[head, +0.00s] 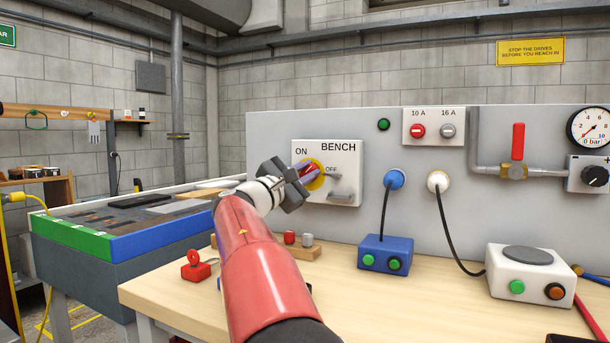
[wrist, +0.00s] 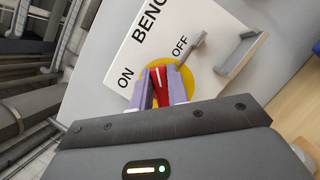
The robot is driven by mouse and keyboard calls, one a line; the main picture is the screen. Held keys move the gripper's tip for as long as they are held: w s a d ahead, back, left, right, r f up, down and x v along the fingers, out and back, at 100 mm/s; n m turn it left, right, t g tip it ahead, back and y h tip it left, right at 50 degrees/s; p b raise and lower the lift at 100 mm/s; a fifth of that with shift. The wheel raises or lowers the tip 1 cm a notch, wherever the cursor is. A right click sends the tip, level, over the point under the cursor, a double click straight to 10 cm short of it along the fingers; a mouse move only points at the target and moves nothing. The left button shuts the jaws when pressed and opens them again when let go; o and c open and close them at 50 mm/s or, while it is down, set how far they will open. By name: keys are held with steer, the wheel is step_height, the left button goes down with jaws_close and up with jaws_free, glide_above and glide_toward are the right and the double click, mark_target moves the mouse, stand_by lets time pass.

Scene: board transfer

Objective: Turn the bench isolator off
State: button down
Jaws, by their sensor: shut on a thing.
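The bench isolator (head: 348,158) is a white box on the grey back panel, marked BENCH, ON and OFF. It also shows in the wrist view (wrist: 215,25). Its yellow disc (wrist: 188,78) carries a red handle (wrist: 161,82) with a white line on its face. My gripper (head: 300,174) is at the disc, its two fingers closed on either side of the red handle. It covers part of the disc and handle in the head view. Grey metal brackets (wrist: 240,54) stand out beside the OFF mark.
The wooden bench (head: 180,312) holds a red padlock-like piece (head: 196,267), a blue box (head: 385,254) with green buttons and a white box (head: 528,272). A red-handled valve (head: 518,142) and a gauge (head: 590,127) are farther right. A blue-green tray (head: 160,238) stands left.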

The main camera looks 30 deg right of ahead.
steer(key=shift+s+d+f+m+g+y+p, duration=0.15)
steer(key=shift+m+g+y, duration=0.3)
steer(key=shift+m, duration=1.2)
steer(key=shift+w+a+f+m+g+y+p, duration=0.1)
steer(key=shift+f+m+g+y+p, duration=0.15)
steer(key=shift+m+g, duration=0.9)
steer(key=shift+s+d+f+m+g+y+p, duration=0.15)
steer(key=shift+m+y, duration=0.25)
steer(key=shift+m, duration=1.7)
steer(key=shift+w+a, duration=0.1)
steer(key=c, duration=1.4)
jaws_free()
steer(key=shift+r, duration=0.1)
steer(key=shift+o, duration=0.2)
steer(key=v, duration=0.8)
steer(key=shift+b, duration=0.45)
